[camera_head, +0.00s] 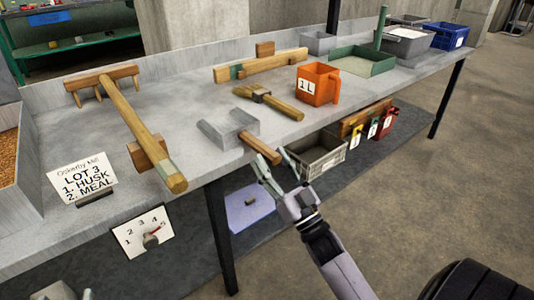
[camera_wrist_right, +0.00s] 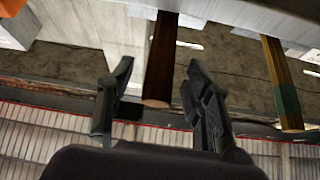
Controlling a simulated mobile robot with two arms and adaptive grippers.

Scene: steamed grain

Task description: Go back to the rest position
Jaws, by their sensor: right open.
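My right gripper (camera_head: 275,163) is open and empty beyond the table's front edge, at the end of a scoop's wooden handle (camera_head: 260,148). The scoop has a grey metal pan (camera_head: 226,127) lying on the table, and its handle sticks out over the edge. In the right wrist view, the open fingers of my right gripper (camera_wrist_right: 160,64) stand on either side of the dark wooden handle (camera_wrist_right: 161,55), with gaps on both sides.
The grey table (camera_head: 190,100) carries a brush (camera_head: 268,100), an orange jug (camera_head: 318,83), a long wooden tool (camera_head: 130,120), a green tray (camera_head: 362,62) and a sign (camera_head: 82,180). A grey crate (camera_head: 320,160) hangs below the edge near my gripper. The floor at right (camera_head: 440,190) is largely clear.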

